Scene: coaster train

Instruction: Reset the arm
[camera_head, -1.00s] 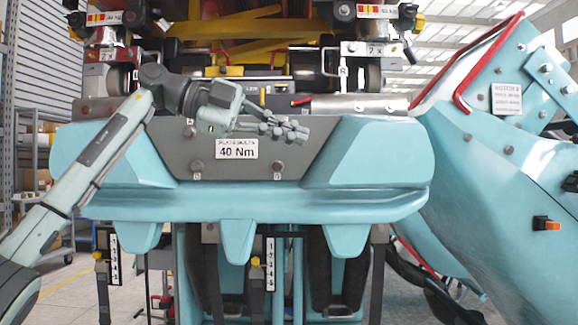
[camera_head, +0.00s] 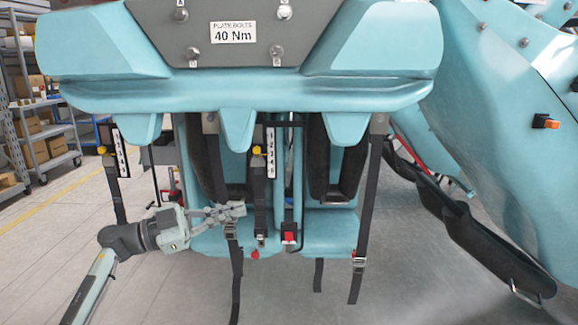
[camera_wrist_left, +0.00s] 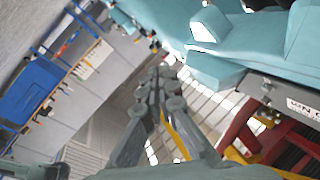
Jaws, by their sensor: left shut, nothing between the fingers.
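My left gripper (camera_head: 226,211) reaches in from the lower left in the head view, and its fingers are shut with nothing held. It is in front of the lower part of the teal coaster train's seats (camera_head: 205,243), its fingertips overlapping a black strap with a buckle (camera_head: 231,232); I cannot tell whether they touch. In the left wrist view the closed fingers (camera_wrist_left: 158,85) point up the picture, with teal bodywork (camera_wrist_left: 255,45) to their right. My right gripper is not in view.
The grey plate with the "40 Nm" label (camera_head: 233,32) is at the top. More black straps (camera_head: 366,200) hang to the right. A teal side body (camera_head: 500,110) with a dark padded bar (camera_head: 455,215) fills the right. Shelves with boxes (camera_head: 30,115) stand far left. The floor in front is bare.

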